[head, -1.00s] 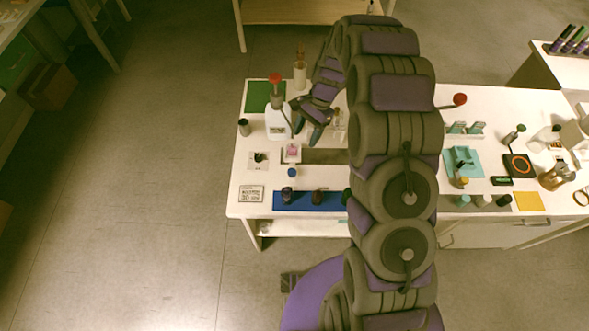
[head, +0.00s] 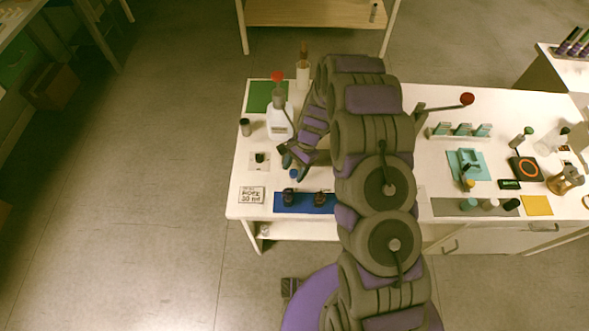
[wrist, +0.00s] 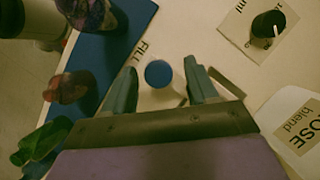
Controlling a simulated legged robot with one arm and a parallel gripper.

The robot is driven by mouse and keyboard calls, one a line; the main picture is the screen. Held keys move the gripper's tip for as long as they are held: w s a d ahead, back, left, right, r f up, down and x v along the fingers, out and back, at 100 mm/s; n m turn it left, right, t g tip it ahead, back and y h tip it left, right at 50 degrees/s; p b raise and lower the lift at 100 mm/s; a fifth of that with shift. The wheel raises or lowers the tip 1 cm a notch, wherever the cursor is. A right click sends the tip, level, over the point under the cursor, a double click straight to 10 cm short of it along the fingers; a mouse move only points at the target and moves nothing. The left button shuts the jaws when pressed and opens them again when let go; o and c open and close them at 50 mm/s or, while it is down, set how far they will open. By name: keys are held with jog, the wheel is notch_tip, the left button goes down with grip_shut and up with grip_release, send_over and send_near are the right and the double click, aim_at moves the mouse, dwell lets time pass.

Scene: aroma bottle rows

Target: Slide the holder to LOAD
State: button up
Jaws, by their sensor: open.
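A round blue knob (wrist: 158,74) sits between the fingertips of my gripper (wrist: 160,67) in the wrist view, with a gap on each side. The fingers are open and hold nothing. The printed word FILL (wrist: 143,50) is beside the knob. In the head view my gripper (head: 293,163) is low over the table's left part, and the blue knob (head: 294,174) shows just by its fingertips. The holder's body is hidden by the gripper, and I cannot make out a LOAD mark.
A blue mat (head: 306,209) with dark bottles lies in front of the knob. A small plate with a black dial (head: 259,159) lies left, near a label card (head: 252,195). Trays and tools fill the table's right part.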

grip_shut()
dwell(0.6)
